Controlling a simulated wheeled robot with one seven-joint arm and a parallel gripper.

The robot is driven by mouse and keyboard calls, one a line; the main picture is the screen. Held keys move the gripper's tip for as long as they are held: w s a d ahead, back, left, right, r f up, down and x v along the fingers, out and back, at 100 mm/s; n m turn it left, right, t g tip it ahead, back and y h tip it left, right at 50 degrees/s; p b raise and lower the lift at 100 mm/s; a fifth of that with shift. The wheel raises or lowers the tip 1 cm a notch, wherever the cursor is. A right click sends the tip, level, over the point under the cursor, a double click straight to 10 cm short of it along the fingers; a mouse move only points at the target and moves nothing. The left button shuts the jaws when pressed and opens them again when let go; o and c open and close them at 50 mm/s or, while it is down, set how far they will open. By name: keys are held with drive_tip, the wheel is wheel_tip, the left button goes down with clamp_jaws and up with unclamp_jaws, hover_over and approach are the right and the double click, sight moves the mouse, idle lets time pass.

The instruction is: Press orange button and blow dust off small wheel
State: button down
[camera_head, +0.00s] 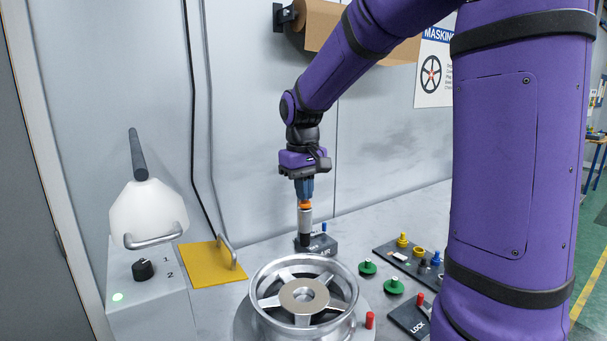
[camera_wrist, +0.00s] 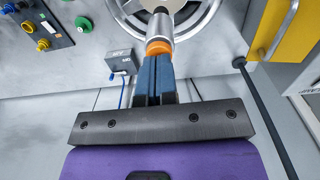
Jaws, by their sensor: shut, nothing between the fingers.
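A silver wheel (camera_head: 267,301) with several spokes lies flat on a round grey base at the front of the bench; part of it shows in the wrist view (camera_wrist: 205,18). The orange button also shows in the wrist view (camera_wrist: 159,46). My gripper (camera_head: 304,197) points down over the tool, its blue fingers together and empty. The fingertips (camera_wrist: 157,58) are at the orange button; I cannot tell whether they touch it.
A green button (camera_head: 394,286), a red knob (camera_head: 369,319) and a control panel (camera_head: 415,258) are at right. The wall is close behind.

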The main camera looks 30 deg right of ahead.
sight(303, 203)
drive_tip(key=shift+f, duration=0.3)
drive_tip(key=shift+s+f, duration=0.25)
drive_tip(key=shift+f, duration=0.75)
drive_tip(key=shift+w+r, duration=0.15)
drive_tip(key=shift+r, duration=0.1)
wheel_tip(303, 203, up, 14)
drive_tip(key=shift+w+a+r, duration=0.15)
drive_tip(key=shift+w+r, duration=0.05)
drive_tip(key=shift+r, duration=0.05)
drive_tip(key=shift+s, duration=0.1)
idle(0.8)
